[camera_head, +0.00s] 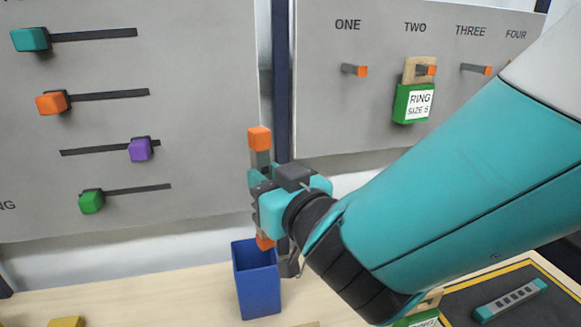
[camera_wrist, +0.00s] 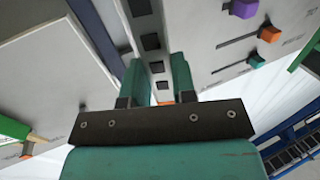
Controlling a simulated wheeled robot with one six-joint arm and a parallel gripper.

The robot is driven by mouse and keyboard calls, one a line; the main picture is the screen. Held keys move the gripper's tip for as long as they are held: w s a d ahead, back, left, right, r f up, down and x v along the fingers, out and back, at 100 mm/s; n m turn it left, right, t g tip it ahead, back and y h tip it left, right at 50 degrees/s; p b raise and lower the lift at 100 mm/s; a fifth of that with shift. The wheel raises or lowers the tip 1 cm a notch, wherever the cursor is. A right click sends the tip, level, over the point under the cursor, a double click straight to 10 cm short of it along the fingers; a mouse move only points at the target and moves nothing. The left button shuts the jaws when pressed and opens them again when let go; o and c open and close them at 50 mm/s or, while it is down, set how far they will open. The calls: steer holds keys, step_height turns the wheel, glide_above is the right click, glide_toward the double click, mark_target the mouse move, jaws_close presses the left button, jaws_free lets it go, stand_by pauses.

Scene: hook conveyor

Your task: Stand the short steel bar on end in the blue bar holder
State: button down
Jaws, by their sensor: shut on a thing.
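My gripper (camera_head: 262,190) is shut on a grey steel bar with orange ends (camera_head: 259,139) and holds it nearly upright. Its lower orange end shows below the gripper at the blue bar holder's top opening; I cannot tell whether it is inside the rim. The blue bar holder (camera_head: 258,290) is an open-topped box standing on the table. In the wrist view the grey bar (camera_wrist: 144,22), with dark square marks, runs between the two teal fingers of my gripper (camera_wrist: 158,82). Another grey bar with teal ends (camera_head: 510,299) lies on a dark mat at the right.
A slider panel (camera_head: 200,70) stands behind at the left. A hook panel (camera_head: 330,120) at the right carries a green ring box (camera_head: 413,103). A yellow block (camera_head: 66,322) is at the table's front left. My arm hides much of the right side.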

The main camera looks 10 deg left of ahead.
mark_target(259, 139)
step_height(259, 139, down, 10)
steer(key=b, duration=1.1)
steer(key=shift+f, duration=0.15)
steer(key=c, duration=0.8)
jaws_free()
steer(key=shift+c, duration=0.2)
step_height(259, 139, up, 20)
steer(key=p, duration=0.2)
